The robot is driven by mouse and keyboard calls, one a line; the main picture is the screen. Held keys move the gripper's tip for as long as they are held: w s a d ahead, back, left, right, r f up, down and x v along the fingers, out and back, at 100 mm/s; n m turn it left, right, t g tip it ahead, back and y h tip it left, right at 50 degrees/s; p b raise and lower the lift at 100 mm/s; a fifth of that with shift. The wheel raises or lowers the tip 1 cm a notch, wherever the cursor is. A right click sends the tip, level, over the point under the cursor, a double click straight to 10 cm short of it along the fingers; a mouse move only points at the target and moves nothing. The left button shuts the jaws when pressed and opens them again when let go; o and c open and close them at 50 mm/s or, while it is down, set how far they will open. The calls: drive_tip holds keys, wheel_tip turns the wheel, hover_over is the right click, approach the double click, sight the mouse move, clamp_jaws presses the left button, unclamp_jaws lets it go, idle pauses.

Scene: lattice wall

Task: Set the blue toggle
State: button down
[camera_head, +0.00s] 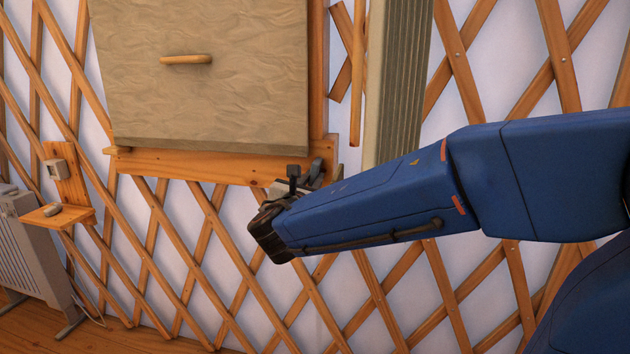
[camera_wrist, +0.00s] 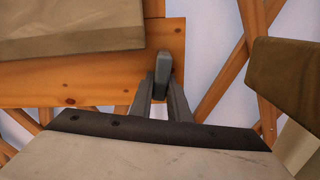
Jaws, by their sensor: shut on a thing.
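The toggle (camera_wrist: 164,66), an upright slate grey-blue piece, stands at the right end of the wooden rail (camera_wrist: 90,82), beside the lower right corner of the beige panel (camera_wrist: 70,25). In the wrist view my gripper (camera_wrist: 161,90) has its two grey fingers on either side of the toggle's lower part, shut on it. In the head view my gripper (camera_head: 308,183) is at the right end of the rail, below the panel (camera_head: 200,80). My wrist and forearm partly hide the toggle there, and its colour is hard to tell.
A ribbed beige post (camera_head: 400,80) stands close to the right of the gripper. Wooden lattice (camera_head: 200,240) covers the wall. A peg handle (camera_head: 187,59) sticks out of the panel. A small shelf (camera_head: 58,217) and a white radiator (camera_head: 30,250) are at the far left.

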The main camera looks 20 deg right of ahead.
drive_tip(key=m, duration=0.3)
drive_tip(key=a+m, duration=0.1)
drive_tip(key=shift+w+a+r+m, duration=0.1)
drive_tip(key=shift+w+r+m, duration=0.15)
drive_tip(key=shift+w+m, duration=0.1)
drive_tip(key=shift+w+a+r+m, duration=0.1)
drive_tip(key=shift+a+r+m, duration=0.1)
drive_tip(key=shift+m, duration=0.6)
drive_tip(key=shift+w+a+r+m, duration=0.1)
drive_tip(key=shift+r+m, duration=0.05)
drive_tip(key=shift+m, duration=0.7)
drive_tip(key=shift+w+a+r+m, duration=0.1)
drive_tip(key=shift+a+r+m, duration=0.1)
drive_tip(key=shift+m, duration=0.6)
drive_tip(key=c, duration=1.7)
unclamp_jaws()
